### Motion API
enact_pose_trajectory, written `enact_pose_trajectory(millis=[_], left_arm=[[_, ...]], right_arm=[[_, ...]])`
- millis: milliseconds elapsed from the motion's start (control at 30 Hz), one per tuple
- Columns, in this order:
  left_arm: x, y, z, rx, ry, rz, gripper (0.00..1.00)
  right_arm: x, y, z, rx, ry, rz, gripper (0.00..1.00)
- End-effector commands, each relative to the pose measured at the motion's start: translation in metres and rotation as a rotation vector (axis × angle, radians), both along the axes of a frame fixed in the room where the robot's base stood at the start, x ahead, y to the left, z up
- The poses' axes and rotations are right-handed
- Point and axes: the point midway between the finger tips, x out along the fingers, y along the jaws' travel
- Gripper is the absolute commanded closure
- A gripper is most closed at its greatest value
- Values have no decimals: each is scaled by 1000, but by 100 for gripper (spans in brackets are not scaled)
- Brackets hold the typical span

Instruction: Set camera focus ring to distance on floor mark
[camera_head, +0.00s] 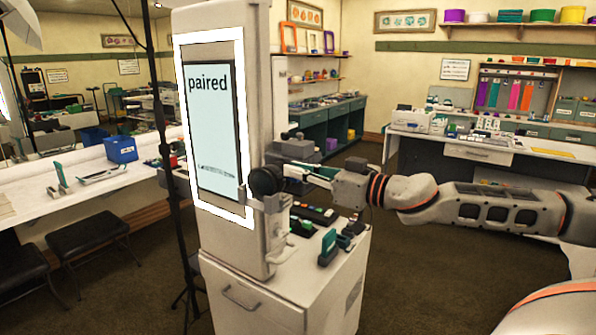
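A tall off-white booth (222,245) bears a bright screen (215,118) reading "paired". A black round part (266,181), perhaps the camera lens with its ring, sticks out from the booth's right side. My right gripper (293,174) comes in from the right, with its front end close to this black part. I cannot tell whether they touch, or whether the fingers are open or shut. No distance marks on the ring are legible, and no floor mark can be made out. My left gripper is not in view.
The booth stands on a white cabinet (255,308) whose top holds small dark and green items (328,243). A black pole (165,150) rises left of it. A white counter (105,190) with a blue bin (121,149) is at left.

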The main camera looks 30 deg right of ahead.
Motion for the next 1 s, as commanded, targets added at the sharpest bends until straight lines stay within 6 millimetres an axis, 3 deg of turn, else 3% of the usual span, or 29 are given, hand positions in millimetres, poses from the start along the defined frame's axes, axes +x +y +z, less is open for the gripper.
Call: enact_pose_trajectory(millis=[467,1000], left_arm=[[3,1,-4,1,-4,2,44],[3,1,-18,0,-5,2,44]], right_arm=[[-1,0,-3,21,-38,0,100],[-5,-3,-10,109,-247,-3,100]])
